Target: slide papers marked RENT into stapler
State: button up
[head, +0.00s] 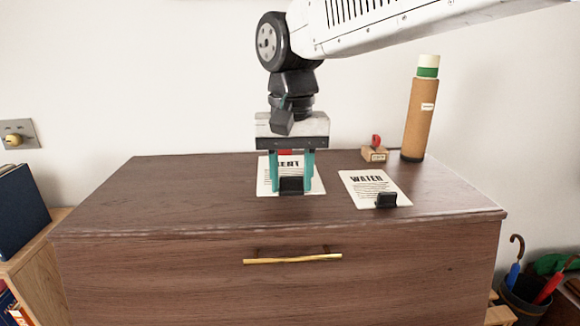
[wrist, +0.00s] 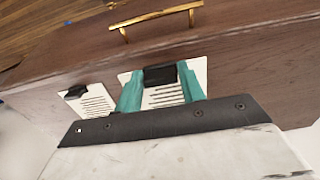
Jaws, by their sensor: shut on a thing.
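The papers marked RENT (head: 290,171) lie on the dresser top, the lettering partly hidden by my gripper. A black clip (head: 291,186) sits at their near edge. My gripper (head: 292,188) points down with its teal fingers shut on this clip, one finger on each side. The wrist view also shows the RENT papers (wrist: 168,97), the clip (wrist: 160,75) and my gripper (wrist: 161,84) around it. A small red part (head: 285,152) shows behind my gripper at the papers' far edge. It may be the stapler, mostly hidden; I cannot tell.
Papers marked WATER (head: 367,184) with a black clip (head: 386,200) lie to the right. A red-handled stamp (head: 374,153) and a tall cork tube (head: 419,110) stand behind them. The left of the dresser top (head: 170,190) is clear. A brass handle (head: 292,259) is on the drawer front.

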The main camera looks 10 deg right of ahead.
jog(key=shift+f, duration=2.75)
jog(key=shift+w+f, duration=0.2)
jog(key=shift+w, duration=0.25)
jog(key=shift+s, duration=0.15)
jog(key=shift+w, duration=0.2)
jog(key=shift+w, duration=0.8)
jog(key=shift+w, duration=0.45)
jog(key=shift+w, duration=0.35)
jog(key=shift+w, duration=0.25)
